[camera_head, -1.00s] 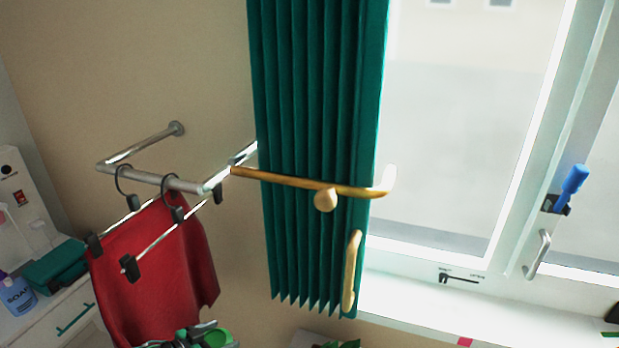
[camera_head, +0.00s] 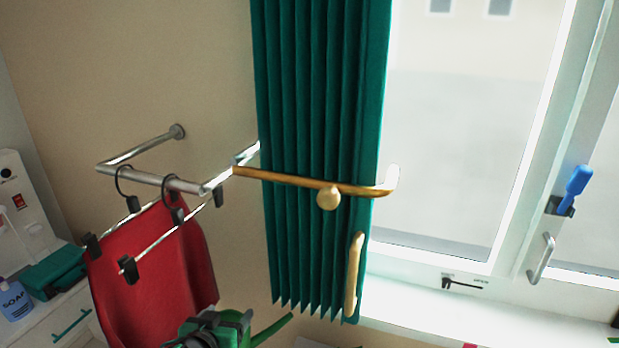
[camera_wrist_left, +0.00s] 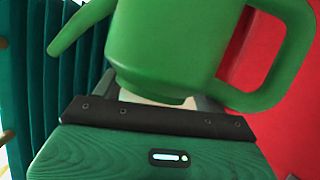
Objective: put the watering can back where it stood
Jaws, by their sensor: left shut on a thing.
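The green watering can (camera_head: 270,329) shows at the bottom edge of the head view, partly cut off, with its spout pointing right and up. It fills the upper part of the left wrist view (camera_wrist_left: 175,45), spout at left and looped handle at right. My left gripper (camera_head: 220,322) is shut on the can and holds it up in front of the red skirt. The exact grip contact is hard to see. My right gripper is not in view. The spot where the can stood cannot be told from these frames.
The red skirt (camera_head: 150,265) hangs from clips on a metal rail (camera_head: 165,181). A green pleated curtain (camera_head: 320,110) with a wooden bar (camera_head: 290,180) hangs beside the window. The window sill (camera_head: 430,312) looks mostly clear. A soap bottle (camera_head: 14,300) stands at lower left.

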